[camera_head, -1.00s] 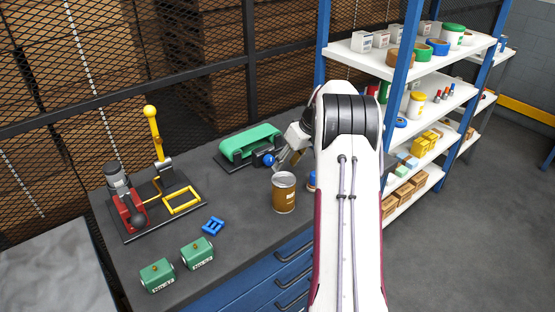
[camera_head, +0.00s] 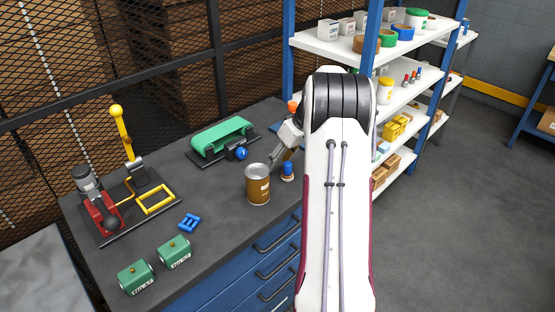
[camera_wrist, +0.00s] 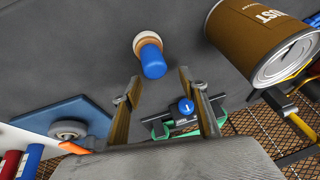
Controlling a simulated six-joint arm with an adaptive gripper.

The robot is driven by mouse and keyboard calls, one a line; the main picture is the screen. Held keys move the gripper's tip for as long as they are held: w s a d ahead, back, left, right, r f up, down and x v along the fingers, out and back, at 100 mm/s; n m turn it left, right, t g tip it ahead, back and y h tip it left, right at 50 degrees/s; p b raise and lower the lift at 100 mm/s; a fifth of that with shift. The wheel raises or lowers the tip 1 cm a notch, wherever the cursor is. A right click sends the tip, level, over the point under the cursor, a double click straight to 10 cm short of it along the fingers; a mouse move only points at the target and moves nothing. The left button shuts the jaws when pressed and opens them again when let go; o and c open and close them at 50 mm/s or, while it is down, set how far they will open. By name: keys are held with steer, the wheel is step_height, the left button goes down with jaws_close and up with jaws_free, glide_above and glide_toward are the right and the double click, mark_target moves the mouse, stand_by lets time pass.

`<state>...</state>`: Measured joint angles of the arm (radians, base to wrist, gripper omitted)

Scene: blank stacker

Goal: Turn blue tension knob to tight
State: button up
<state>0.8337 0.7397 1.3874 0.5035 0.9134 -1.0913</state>
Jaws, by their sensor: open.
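The blue tension knob (camera_head: 241,153) is on the front right end of the green belt unit (camera_head: 222,136) on the bench. It also shows in the wrist view (camera_wrist: 186,107), between my finger and the belt unit, with a pale mark on its face. Its setting is too small to read. My gripper (camera_head: 279,163) is to the right of the knob and apart from it. In the wrist view my gripper (camera_wrist: 159,75) has its two fingers spread with nothing between the tips.
A brown can (camera_head: 258,186) and a blue-topped item (camera_head: 288,170) stand close to my gripper. Shelves (camera_head: 335,48) stand at right.

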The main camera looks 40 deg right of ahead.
mark_target(244, 154)
steer(key=shift+w+r, duration=0.1)
steer(key=shift+r, duration=0.05)
steer(key=shift+a+r, duration=0.15)
steer(key=w+a+r+t, duration=0.1)
steer(key=w+a, duration=0.1)
steer(key=w+a+r+t, duration=0.2)
steer(key=shift+w+a+r+m+t, duration=0.1)
steer(key=shift+w+m+t, duration=0.2)
steer(key=shift+m, duration=0.1)
steer(key=shift+w+r, duration=0.15)
steer(key=shift+w+d+t, duration=0.3)
steer(key=shift+w+t, duration=0.05)
steer(key=shift+t, duration=0.05)
steer(key=shift+d+r+h, duration=0.1)
steer(key=shift+d+h, duration=0.05)
steer(key=shift+h, duration=0.15)
steer(key=shift+w+n, duration=0.2)
steer(key=shift+n, duration=0.1)
steer(key=shift+x, duration=3.8)
